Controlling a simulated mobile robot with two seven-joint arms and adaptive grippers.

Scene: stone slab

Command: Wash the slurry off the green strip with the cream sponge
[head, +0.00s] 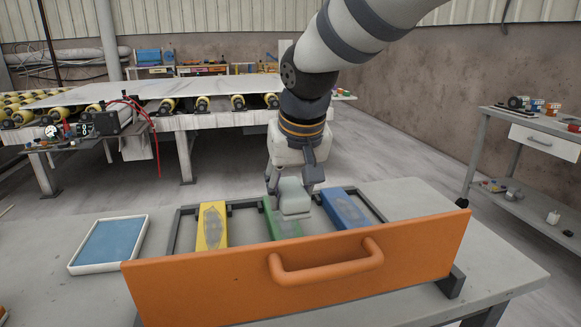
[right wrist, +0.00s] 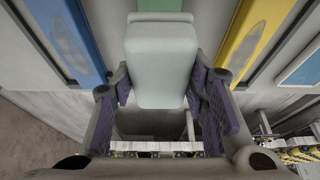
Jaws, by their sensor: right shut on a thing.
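The green strip (head: 283,226) lies between a yellow and a blue strip in a dark frame. A dull grey smear shows on its near part, and my gripper and the sponge cover part of it. My right gripper (head: 291,187) is shut on a pale block, the cream sponge (head: 295,205), over the green strip. In the right wrist view the sponge (right wrist: 160,62) sits between the two purple-padded fingers, with the green strip (right wrist: 160,5) just beyond it. I cannot tell whether the sponge touches the strip. My left gripper is out of view.
The yellow strip (head: 210,238) and blue strip (head: 346,210) each carry a grey smear. An orange panel with a handle (head: 325,262) stands along the frame's near side. A white tray (head: 71,268) with a blue surface lies left. The grey table (head: 490,262) is clear at right.

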